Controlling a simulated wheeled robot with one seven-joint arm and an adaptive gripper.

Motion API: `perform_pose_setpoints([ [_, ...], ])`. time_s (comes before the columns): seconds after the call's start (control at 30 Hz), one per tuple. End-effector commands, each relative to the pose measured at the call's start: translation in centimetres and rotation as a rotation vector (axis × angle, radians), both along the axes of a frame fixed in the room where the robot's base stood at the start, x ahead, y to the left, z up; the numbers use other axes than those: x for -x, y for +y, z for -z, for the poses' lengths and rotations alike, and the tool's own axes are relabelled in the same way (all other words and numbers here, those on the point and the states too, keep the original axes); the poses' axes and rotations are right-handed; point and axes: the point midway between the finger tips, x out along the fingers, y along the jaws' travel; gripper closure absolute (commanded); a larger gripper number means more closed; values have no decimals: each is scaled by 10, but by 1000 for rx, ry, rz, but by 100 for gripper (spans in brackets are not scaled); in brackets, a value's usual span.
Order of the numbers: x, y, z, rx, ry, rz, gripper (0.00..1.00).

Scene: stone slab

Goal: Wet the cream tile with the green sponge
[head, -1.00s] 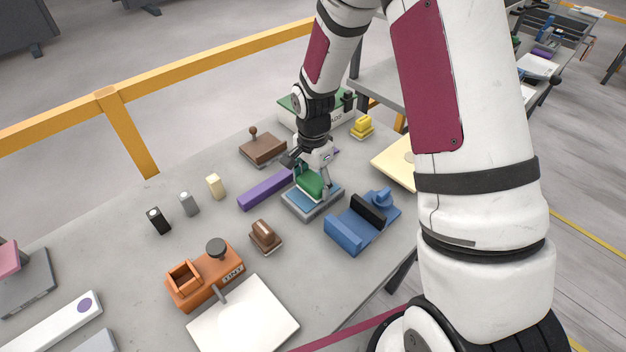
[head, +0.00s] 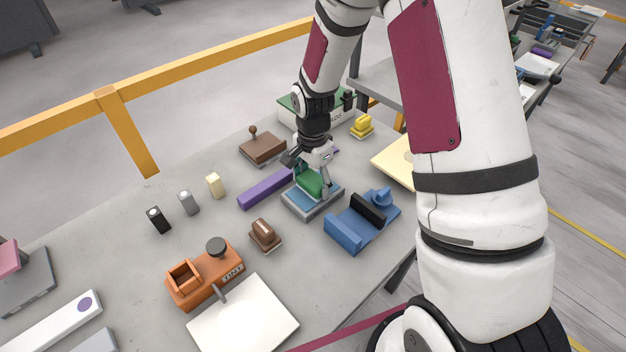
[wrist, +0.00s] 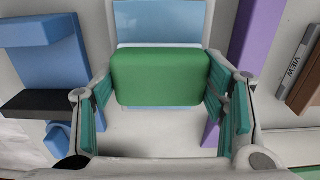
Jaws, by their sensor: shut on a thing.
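My gripper (head: 314,180) is shut on the green sponge (head: 308,187) and points down over a grey tray with a blue surface (head: 299,203). In the wrist view the sponge (wrist: 160,78) sits between the two teal-padded fingers. The blue surface (wrist: 160,22) shows beyond it. I cannot tell whether the sponge touches the tray or hangs just above it. A flat, pale cream square, which looks like the cream tile (head: 388,162), lies to the right of the gripper. My arm hides its right part.
A blue holder (head: 345,235) stands close right of the tray, and a purple bar (head: 264,190) lies close left. A brown stamp (head: 264,236), orange box (head: 190,290), yellow stamp (head: 362,127) and brown handled block (head: 262,150) stand around.

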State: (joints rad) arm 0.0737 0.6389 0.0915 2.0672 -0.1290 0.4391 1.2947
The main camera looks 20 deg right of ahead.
Motion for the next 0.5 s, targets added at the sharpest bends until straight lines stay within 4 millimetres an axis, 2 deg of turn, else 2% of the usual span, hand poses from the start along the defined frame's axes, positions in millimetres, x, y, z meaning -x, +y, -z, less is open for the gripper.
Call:
perform_pose_setpoints([
  [0.13, 1, 0, -3, 0, 3, 0, 56],
  [0.5, 1, 0, -31, 0, 0, 0, 56],
])
